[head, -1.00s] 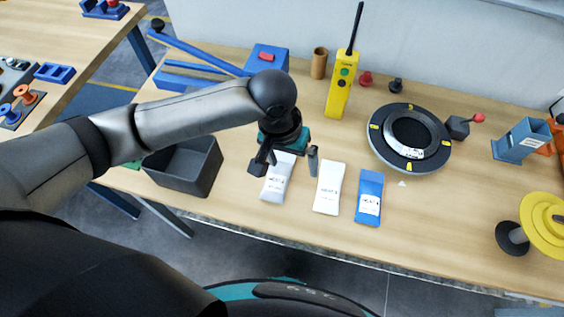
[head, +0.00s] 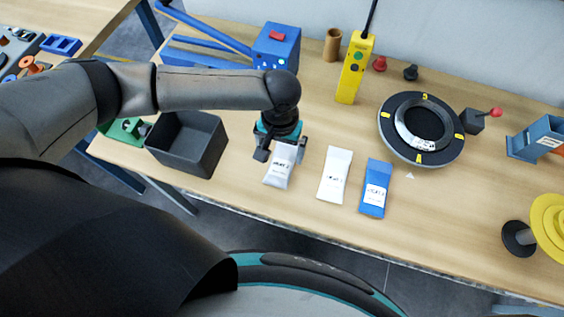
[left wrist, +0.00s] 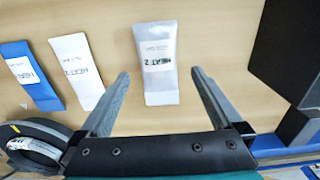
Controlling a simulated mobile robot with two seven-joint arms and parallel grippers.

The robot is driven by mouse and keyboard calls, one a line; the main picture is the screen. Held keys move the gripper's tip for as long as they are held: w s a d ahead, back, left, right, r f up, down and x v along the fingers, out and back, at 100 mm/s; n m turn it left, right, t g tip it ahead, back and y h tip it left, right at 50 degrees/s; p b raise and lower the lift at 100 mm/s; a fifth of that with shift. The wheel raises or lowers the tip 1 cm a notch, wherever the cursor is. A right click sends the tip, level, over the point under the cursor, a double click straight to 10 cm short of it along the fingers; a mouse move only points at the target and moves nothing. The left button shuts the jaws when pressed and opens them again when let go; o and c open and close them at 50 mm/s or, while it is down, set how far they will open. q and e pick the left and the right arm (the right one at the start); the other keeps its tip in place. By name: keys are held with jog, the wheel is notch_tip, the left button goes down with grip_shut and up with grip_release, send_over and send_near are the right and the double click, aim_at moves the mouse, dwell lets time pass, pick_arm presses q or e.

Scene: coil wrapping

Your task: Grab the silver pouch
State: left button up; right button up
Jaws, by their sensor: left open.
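The silver pouch (head: 280,170) lies on the wooden table, the leftmost of three pouches in the head view. In the left wrist view the silver pouch (left wrist: 160,64) is upper middle, its lower end between the fingertips in the picture. My left gripper (head: 281,150) is open above the pouch's far end and hides part of it in the head view. In the left wrist view the open fingers of my left gripper (left wrist: 158,80) stand on either side of the pouch, with nothing held. My right gripper is not in view.
A white pouch (head: 334,175) and a blue pouch (head: 376,188) lie to the right. A dark grey bin (head: 208,150) stands left of the gripper. A black ring device (head: 392,140), a yellow remote (head: 354,70) and a blue box (head: 276,48) stand farther back.

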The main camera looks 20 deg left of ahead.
aim_at(282, 162)
pick_arm(q)
jog(key=shift+w+d+f+b, duration=0.15)
jog(key=shift+f+b, duration=0.25)
jog(key=shift+f, duration=2.25)
jog(key=shift+c, duration=0.2)
jog(key=c, duration=1.2)
